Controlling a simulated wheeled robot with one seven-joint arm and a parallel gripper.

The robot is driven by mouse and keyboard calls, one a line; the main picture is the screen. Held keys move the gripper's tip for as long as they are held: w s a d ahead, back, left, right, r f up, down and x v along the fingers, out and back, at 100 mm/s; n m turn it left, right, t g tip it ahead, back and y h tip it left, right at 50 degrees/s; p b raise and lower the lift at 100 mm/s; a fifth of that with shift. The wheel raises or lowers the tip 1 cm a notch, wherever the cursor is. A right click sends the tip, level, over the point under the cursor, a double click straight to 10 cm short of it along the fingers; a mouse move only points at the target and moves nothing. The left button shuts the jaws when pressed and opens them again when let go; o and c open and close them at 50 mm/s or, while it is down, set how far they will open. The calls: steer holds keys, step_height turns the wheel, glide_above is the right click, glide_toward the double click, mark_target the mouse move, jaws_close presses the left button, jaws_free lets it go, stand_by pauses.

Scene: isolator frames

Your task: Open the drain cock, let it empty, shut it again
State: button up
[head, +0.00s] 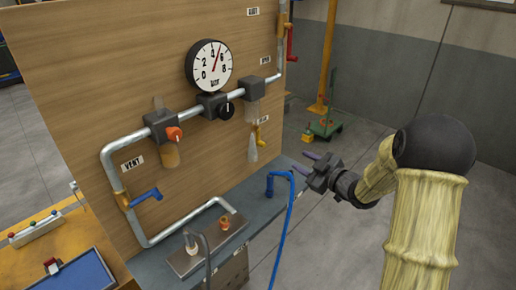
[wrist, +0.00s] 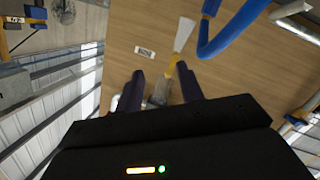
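The drain cock, a small yellow fitting (head: 262,136), hangs at the right of the board below a pale bowl (head: 252,110). A whitish cone-shaped piece (head: 252,152) hangs beside and below it. I cannot tell whether the cock is open or shut. My gripper (head: 304,161) is open and empty, to the right of and lower than the cock in the head view, apart from it. In the wrist view, the open fingers (wrist: 160,70) frame a yellow part (wrist: 172,66) and a grey body behind it, with the white cone (wrist: 184,36) beyond.
A blue hose (head: 289,205) rises from the bench to a blue hook, close to my gripper. A gauge (head: 209,66) reads between 4 and 6. A blue lever (head: 147,197) and a red lever (head: 290,42) sit on the pipes.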

mark_target(260, 143)
steer(key=n+y, duration=0.1)
steer(key=a+n+g+y, duration=0.1)
steer(key=y, duration=0.1)
steer(key=shift+s+a+f+n+y, duration=0.1)
steer(key=shift+s+a+n+y, duration=0.1)
steer(key=shift+s+n+y, duration=0.15)
steer(key=p+x, duration=0.3)
steer(key=x, duration=1.4)
steer(key=shift+w+a+f, duration=0.1)
steer(key=shift+a, duration=0.05)
